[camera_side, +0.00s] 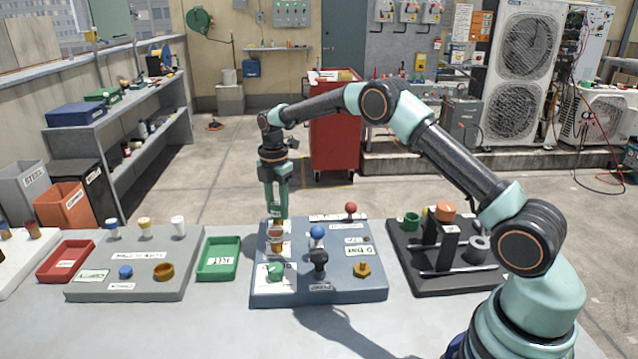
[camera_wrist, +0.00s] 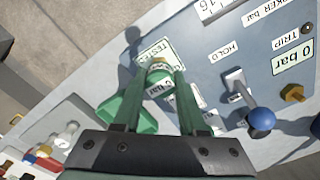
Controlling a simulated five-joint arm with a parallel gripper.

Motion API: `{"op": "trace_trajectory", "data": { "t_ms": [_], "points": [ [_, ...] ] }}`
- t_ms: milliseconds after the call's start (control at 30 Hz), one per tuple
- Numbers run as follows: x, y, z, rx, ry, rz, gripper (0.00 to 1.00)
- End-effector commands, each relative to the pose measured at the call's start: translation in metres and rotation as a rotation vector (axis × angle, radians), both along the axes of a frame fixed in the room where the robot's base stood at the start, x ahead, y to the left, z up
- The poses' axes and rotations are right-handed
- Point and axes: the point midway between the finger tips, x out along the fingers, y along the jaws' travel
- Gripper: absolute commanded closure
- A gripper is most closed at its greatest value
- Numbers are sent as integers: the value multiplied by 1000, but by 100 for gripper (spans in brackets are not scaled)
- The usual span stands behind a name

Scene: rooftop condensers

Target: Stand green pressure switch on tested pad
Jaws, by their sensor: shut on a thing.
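My gripper (camera_side: 276,208) points down over the far left corner of the blue-grey panel. In the wrist view my gripper (camera_wrist: 158,82) has its green fingers closed on the small green pressure switch (camera_wrist: 160,70), which has a pale label band. The tested pad (camera_wrist: 174,48) is a pale card with green lettering and border, just beyond and partly behind the switch. I cannot tell whether the switch touches it.
A green tray (camera_side: 217,262) stands left; a dark rack (camera_side: 440,278) stands right.

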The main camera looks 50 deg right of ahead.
Motion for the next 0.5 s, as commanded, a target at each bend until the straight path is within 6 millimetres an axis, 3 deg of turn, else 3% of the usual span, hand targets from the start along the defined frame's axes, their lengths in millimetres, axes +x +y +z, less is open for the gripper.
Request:
{"op": "trace_trajectory", "data": {
  "t_ms": [433,467,500],
  "points": [
    [0,0,-8,0,-2,0,100],
    [0,0,-8,0,-1,0,48],
    [0,0,-8,0,-1,0,32]
  ]
}}
